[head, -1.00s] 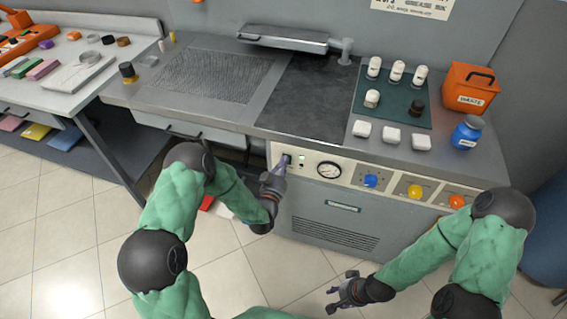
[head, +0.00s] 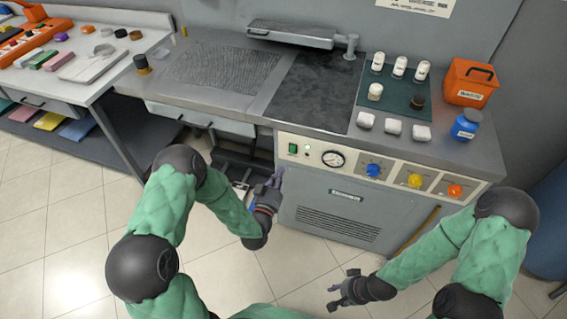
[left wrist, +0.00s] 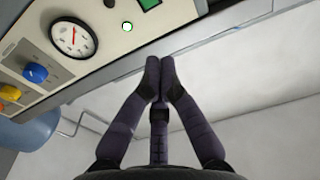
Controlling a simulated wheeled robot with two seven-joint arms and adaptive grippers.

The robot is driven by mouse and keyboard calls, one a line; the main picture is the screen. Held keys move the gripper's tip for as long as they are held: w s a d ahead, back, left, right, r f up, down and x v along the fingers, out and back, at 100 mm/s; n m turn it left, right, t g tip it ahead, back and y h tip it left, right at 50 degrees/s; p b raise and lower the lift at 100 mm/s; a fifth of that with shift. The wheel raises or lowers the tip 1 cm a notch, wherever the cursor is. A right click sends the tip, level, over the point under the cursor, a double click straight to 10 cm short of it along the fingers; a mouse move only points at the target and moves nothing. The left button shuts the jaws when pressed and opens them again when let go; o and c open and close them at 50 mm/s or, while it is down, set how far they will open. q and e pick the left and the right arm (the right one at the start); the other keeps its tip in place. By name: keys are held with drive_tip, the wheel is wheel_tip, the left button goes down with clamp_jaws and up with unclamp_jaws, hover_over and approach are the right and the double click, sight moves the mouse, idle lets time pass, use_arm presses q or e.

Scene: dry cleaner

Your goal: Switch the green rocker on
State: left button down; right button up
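The green rocker (head: 292,149) is at the left end of the cream control panel, uncovered. Part of the rocker (left wrist: 149,4) shows at the top edge of the left wrist view. My left gripper (head: 275,181) is below the panel's left end, apart from the rocker. In the left wrist view its fingertips (left wrist: 160,66) are together with nothing between them. My right gripper (head: 342,287) is low over the floor, fingers apart and empty.
Right of the rocker are a pressure gauge (head: 333,158), a blue knob (head: 373,170), a yellow knob (head: 415,181) and an orange knob (head: 454,190). An open lower bay (head: 240,160) is left of the cabinet. The floor in front is clear.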

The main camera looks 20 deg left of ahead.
use_arm(q)
drive_tip(key=shift+s+r, duration=0.15)
drive_tip(key=shift+s, duration=0.85)
drive_tip(key=s+d+f+n+g+h, duration=0.1)
drive_tip(key=s+d+f+g, duration=0.1)
drive_tip(key=s+f+g, duration=0.45)
drive_tip(key=s+d+f+g+h, duration=0.1)
drive_tip(key=d+f+g, duration=0.25)
drive_tip(key=f, duration=0.65)
drive_tip(key=s+d+f+n+g, duration=0.1)
drive_tip(key=s+g, duration=0.3)
drive_tip(key=s, duration=0.4)
drive_tip(key=s+d+f+g+h+p, duration=0.1)
drive_tip(key=s+d+f+g, duration=0.1)
drive_tip(key=s, duration=0.7)
drive_tip(key=shift+f+n+g, duration=0.4)
drive_tip(key=shift+f+g, duration=0.1)
drive_tip(key=shift+g, duration=0.7)
drive_tip(key=shift+w+a, duration=0.1)
